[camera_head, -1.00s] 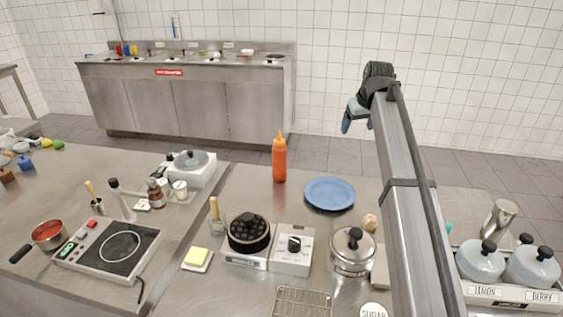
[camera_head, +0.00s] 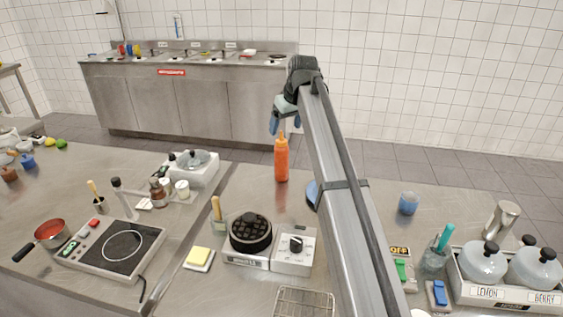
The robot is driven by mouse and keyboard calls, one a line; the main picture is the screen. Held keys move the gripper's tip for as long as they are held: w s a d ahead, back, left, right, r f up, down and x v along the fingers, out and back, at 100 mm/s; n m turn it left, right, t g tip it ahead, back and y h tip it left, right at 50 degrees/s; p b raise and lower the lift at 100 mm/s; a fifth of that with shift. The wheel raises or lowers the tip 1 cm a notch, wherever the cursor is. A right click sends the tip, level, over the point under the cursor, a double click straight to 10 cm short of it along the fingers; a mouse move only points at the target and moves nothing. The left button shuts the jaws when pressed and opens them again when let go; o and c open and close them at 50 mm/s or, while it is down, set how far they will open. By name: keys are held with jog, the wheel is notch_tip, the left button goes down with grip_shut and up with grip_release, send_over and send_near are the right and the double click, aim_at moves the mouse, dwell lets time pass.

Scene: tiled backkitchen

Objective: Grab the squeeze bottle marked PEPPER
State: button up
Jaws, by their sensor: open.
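An orange squeeze bottle (camera_head: 281,161) with a pointed nozzle stands upright on the steel counter in the middle of the view. I can read no PEPPER marking on it from here. My gripper (camera_head: 284,124), with blue fingertips, hangs from the end of my arm just above the bottle's nozzle in the picture. It looks open and empty. I cannot tell how far apart in depth the gripper and bottle are. My arm hides part of the counter to the right of the bottle.
A waffle iron (camera_head: 251,233) and a control box (camera_head: 294,250) stand in front of the bottle. The blue plate (camera_head: 312,194) is mostly behind my arm. A blue cup (camera_head: 408,203) and pump dispensers (camera_head: 483,263) are at right.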

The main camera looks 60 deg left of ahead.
aim_at(283, 139)
jog(key=x, duration=0.9)
jog(key=shift+d+f, duration=0.1)
jog(key=shift+d, duration=0.15)
grip_shut()
dwell(0.5)
